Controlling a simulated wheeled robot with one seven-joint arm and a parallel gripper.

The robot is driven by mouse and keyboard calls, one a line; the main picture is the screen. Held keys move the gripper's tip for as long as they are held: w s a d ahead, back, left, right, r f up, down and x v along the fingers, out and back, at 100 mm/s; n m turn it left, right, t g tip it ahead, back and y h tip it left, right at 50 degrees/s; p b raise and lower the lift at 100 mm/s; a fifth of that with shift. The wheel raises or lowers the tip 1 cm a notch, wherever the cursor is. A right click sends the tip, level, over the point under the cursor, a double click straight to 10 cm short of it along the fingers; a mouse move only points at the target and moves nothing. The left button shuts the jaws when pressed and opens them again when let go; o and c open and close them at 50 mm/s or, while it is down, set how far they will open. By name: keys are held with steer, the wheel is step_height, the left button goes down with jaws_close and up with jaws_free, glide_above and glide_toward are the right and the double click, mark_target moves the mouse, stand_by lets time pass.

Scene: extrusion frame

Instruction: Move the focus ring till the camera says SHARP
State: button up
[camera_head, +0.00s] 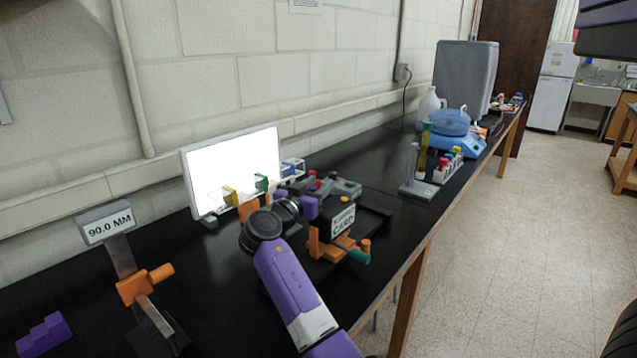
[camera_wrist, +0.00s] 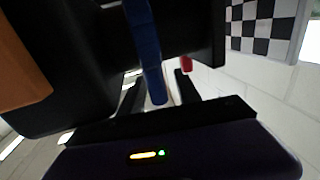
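A dark camera-like body (camera_wrist: 70,65) fills the upper left of the wrist view. A blue bar (camera_wrist: 147,50) hangs down in front of it. I cannot tell for sure whether this bar belongs to the focus ring. My gripper (camera_wrist: 160,92) shows two dark fingers standing apart, with the blue bar crossing the view between them. Contact between bar and fingers cannot be told. In the head view my purple arm reaches over a dark rig on the bench, with a plate reading "CARD" (camera_head: 342,221). The gripper tips are hidden there. No word SHARP is readable.
A checkerboard (camera_wrist: 263,28) and a small red part (camera_wrist: 186,64) show in the wrist view. A bright white panel (camera_head: 235,165) stands behind the rig. A stand reading "90.0 MM" (camera_head: 107,225) and a purple stepped block (camera_head: 45,333) are left. A blue scale (camera_head: 455,143) is farther right.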

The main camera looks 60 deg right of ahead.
steer(key=shift+d, duration=0.2)
steer(key=shift+c, duration=0.4)
jaws_close()
steer(key=shift+s, duration=0.1)
stand_by(0.9)
